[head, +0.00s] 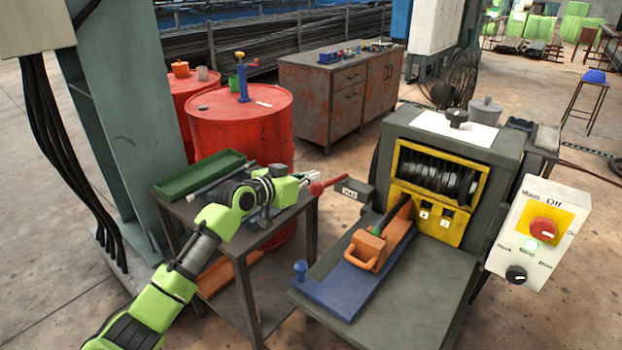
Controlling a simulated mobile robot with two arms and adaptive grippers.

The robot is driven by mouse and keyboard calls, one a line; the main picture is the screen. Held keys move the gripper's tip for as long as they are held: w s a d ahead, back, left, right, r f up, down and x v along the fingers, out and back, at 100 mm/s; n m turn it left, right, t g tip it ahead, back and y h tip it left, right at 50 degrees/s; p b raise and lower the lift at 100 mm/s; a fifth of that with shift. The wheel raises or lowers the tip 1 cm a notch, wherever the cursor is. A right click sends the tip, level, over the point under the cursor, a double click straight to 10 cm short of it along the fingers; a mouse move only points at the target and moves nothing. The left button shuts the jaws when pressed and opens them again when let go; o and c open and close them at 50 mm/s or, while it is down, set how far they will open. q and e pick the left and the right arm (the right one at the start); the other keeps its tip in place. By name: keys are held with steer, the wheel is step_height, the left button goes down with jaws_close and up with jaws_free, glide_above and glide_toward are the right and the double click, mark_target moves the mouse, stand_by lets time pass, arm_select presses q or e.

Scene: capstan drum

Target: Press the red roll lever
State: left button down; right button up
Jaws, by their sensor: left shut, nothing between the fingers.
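My right gripper is not in view.
A dark side table with a green tray (200,173) lies under my left arm. A blue plate with an orange handled block (366,250) sits on the machine's front shelf. A white control box (538,232) with a red knob stands at right. Red drums (240,125) stand behind.

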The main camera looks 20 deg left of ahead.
mark_target(313, 186)
arm_select(q)
steer(key=shift+f, duration=0.5)
